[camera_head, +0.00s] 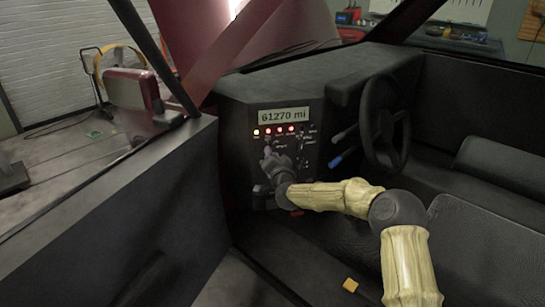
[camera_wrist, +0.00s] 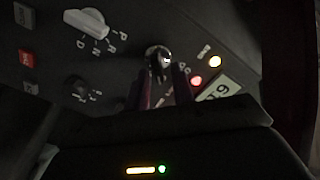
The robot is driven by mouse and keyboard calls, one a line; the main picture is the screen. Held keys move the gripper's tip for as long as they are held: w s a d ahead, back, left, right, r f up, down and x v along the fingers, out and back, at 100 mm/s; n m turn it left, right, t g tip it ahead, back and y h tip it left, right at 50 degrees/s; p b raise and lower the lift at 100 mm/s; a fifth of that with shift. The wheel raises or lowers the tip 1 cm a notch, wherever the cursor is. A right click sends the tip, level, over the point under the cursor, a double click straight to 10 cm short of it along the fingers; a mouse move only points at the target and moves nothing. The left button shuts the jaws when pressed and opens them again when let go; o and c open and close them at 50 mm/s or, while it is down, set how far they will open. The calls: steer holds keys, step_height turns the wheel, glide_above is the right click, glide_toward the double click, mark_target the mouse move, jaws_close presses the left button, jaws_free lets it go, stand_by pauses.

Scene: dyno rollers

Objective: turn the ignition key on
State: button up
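The ignition switch (camera_wrist: 157,54) is a round grey cylinder on the dark dashboard panel, with a dark key part pointing down between my fingertips in the wrist view. My gripper (camera_wrist: 160,82) has its two dark, reddish-edged fingers apart, one on each side below the switch. I cannot tell whether either finger touches the key. In the head view my gripper (camera_head: 271,160) is right up against the panel and hides the switch. The display (camera_head: 285,115) reads 61270 mi, and several yellow and red warning lights (camera_head: 279,130) glow below it.
A white gear selector (camera_wrist: 87,22) marked P, R, N, D and a dark knob (camera_wrist: 76,87) are close by. A red button (camera_wrist: 25,58) is further left. The steering wheel (camera_head: 388,123) and a blue-tipped lever (camera_head: 340,158) are right of the panel.

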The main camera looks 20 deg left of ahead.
steer(key=shift+o, duration=0.3)
steer(key=shift+d, duration=0.1)
steer(key=shift+s, duration=0.1)
steer(key=v, duration=1.7)
steer(key=shift+d, duration=0.1)
